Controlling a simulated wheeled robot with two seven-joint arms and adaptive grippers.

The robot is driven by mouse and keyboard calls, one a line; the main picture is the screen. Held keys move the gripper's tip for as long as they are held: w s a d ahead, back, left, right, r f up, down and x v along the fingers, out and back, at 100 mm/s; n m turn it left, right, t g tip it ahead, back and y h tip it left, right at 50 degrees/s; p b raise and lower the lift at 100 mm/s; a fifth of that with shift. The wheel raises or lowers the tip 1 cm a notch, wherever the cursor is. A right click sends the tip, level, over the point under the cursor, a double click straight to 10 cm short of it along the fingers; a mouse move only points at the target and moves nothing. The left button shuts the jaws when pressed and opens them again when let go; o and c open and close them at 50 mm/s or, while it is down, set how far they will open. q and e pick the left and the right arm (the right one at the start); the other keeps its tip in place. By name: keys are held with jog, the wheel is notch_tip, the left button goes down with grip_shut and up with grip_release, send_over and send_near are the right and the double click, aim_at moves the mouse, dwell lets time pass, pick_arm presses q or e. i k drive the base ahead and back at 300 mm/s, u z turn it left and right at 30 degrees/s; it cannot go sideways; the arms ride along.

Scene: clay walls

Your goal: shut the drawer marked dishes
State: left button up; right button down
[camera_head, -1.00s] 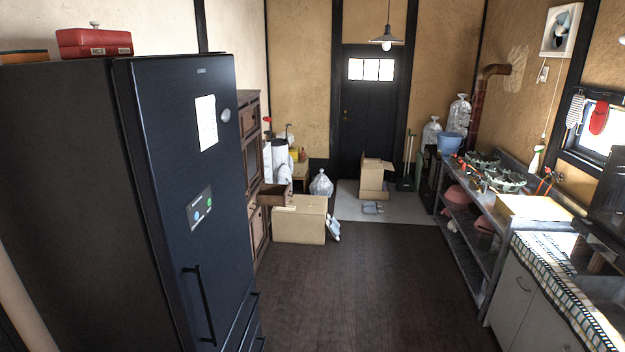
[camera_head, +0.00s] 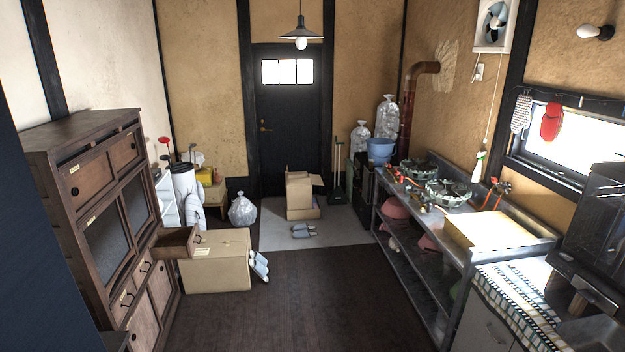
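An open drawer (camera_head: 176,243) sticks out to the right from the tall brown wooden cabinet (camera_head: 84,143) on the left. The drawer has a small dark handle on its front, and its marking is too small to read. Other small drawers (camera_head: 128,297) with pale labels sit nearer in the same row and look shut. The open drawer is at some distance ahead of me. Neither of my grippers shows in the view.
A cardboard box (camera_head: 217,262) stands on the floor beside and behind the open drawer, with slippers (camera_head: 259,265) leaning on it. A dark fridge edge (camera_head: 35,260) is close at left. The metal shelf counter (camera_head: 447,225) runs along the right. The dark floor (camera_head: 300,300) between is clear.

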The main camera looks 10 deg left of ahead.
aim_at(173, 237)
jog(key=i, duration=2)
jog(key=u, duration=0.95)
jog(key=i, duration=1.85)
jog(key=u, duration=0.95)
